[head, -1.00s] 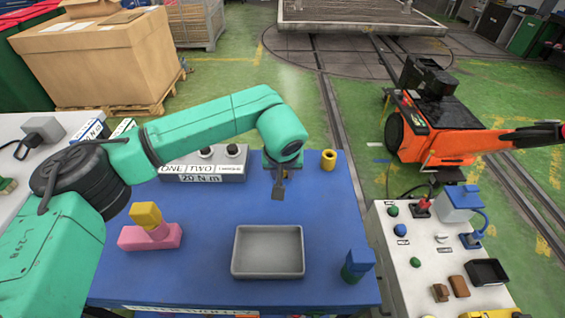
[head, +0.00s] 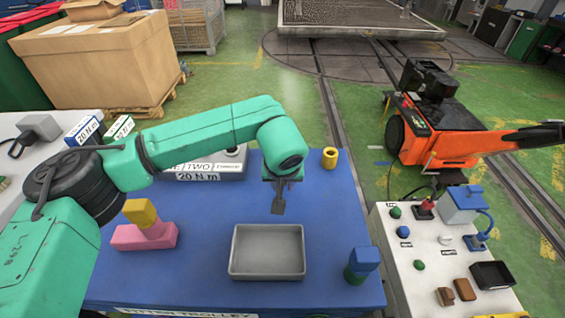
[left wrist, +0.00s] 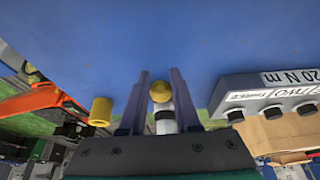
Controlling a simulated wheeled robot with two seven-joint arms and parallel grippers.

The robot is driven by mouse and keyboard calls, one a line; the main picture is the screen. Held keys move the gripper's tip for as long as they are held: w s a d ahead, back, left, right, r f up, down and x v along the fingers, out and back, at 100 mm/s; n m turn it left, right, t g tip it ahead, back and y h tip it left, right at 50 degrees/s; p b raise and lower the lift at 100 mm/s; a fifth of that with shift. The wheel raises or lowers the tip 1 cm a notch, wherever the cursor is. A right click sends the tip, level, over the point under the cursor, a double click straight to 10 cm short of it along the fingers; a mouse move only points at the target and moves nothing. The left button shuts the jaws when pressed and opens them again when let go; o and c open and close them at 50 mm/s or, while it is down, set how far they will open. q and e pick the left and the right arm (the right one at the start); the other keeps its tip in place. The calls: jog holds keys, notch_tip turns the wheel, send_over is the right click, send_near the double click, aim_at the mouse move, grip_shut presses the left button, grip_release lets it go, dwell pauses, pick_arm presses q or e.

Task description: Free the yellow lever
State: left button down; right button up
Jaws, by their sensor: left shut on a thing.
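My left gripper (head: 278,205) points down over the blue table top (head: 210,230), between the box marked "20 N m" and the grey tray (head: 232,252). In the left wrist view its fingers (left wrist: 161,88) are on both sides of a small part with a yellow round end (left wrist: 161,91) and a white and dark body. That part is hidden in the head view. A yellow block (head: 140,212) sits on a pink base (head: 145,237) at the left. A yellow hollow cylinder (head: 330,158) stands at the back right. I cannot tell which yellow thing is the lever. My right gripper is not in view.
The box marked "20 N m" (head: 215,174) is partly behind my left arm. A blue-topped green piece (head: 360,265) stands right of the tray. A pale control panel (head: 430,283) adjoins at the right; an orange machine (head: 440,133) stands behind it.

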pick_arm(q)
jog(key=shift+f, duration=0.1)
jog(key=shift+s+f+b, duration=0.25)
jog(key=shift+f+b, duration=0.45)
